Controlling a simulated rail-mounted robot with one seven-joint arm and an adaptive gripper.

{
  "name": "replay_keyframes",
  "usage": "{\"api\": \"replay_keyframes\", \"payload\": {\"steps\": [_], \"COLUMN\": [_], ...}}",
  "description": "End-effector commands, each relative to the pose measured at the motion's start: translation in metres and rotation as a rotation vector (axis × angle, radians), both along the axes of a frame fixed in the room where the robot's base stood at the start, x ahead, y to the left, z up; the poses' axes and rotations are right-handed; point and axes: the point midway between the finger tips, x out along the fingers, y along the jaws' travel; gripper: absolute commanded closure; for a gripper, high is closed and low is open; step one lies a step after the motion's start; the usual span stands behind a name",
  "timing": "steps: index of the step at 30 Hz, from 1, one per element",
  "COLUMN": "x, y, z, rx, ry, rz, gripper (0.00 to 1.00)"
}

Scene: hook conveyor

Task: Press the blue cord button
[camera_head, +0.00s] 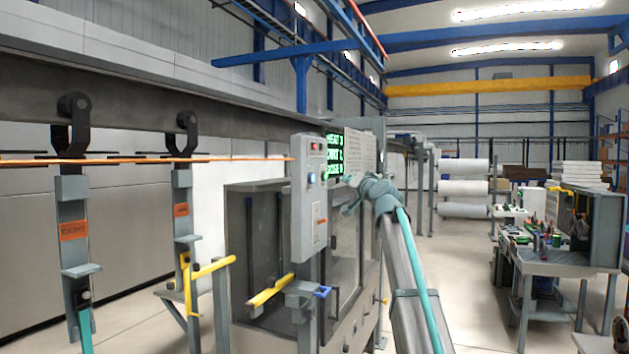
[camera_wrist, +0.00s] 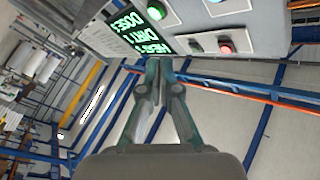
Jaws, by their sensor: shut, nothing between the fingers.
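A grey control box (camera_head: 309,205) stands upright in the middle of the head view. My gripper (camera_head: 346,197) is to the right of the box, apart from the blue button. In the wrist view my gripper (camera_wrist: 159,66) has its fingertips together with nothing between them, below the panel.
A green-lit display (camera_head: 334,157) adjoins the box. An orange cord (camera_head: 140,160) runs to the box from the left, past hanging hooks. Yellow-ended bars (camera_head: 270,290) stick out below. A cluttered workbench (camera_head: 555,258) stands right, with clear floor between.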

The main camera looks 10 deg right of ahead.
Motion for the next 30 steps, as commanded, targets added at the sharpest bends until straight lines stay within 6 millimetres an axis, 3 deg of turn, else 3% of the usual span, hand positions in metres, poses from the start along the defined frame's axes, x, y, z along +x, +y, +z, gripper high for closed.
{"api": "replay_keyframes", "payload": {"steps": [17, 30], "x": [0.003, 0.026], "y": [0.005, 0.046], "z": [0.002, 0.004], "rx": [-0.003, -0.002], "ry": [-0.003, -0.002], "rz": [-0.004, -0.003], "gripper": [1.00, 1.00]}}
